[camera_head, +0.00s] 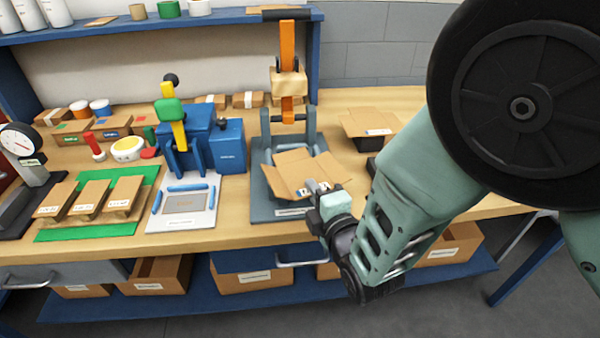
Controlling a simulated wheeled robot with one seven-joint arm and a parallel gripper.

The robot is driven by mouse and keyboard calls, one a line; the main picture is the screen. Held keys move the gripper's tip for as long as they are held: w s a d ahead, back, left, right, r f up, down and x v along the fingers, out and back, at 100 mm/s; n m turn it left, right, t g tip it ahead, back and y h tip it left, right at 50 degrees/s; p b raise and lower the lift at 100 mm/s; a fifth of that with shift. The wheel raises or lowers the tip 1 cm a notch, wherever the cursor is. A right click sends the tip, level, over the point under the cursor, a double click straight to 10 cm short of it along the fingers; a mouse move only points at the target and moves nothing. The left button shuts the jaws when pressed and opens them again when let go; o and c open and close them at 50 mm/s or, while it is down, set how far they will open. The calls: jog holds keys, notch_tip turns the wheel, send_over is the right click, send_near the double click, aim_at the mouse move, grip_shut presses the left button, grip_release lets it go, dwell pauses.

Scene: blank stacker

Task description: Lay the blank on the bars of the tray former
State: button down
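The blank (293,168) is a brown cardboard piece with flaps. It is over the tray former (265,194), a grey-blue base with uprights and an orange vertical post carrying a cardboard-coloured block. The blank lies skewed to the base and covers most of the bars; I cannot tell whether it touches them. My gripper (317,187) is at the blank's front right edge, coming from the right, and looks shut on that edge. The fingertips are small in this view and the contact is partly hidden.
Another blank (367,122) with a white label is on a dark stand to the right. A blue press (190,150) with a yellow lever stands left of the former. Farther left are boxes on a green mat (75,234) and a dial scale (20,150). A shelf with bins lies below.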

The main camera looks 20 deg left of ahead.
aim_at(316, 173)
jog(key=shift+d+f, duration=0.1)
jog(key=shift+r+p, duration=1.5)
jog(key=shift+r, duration=1.05)
jog(key=shift+w, duration=0.1)
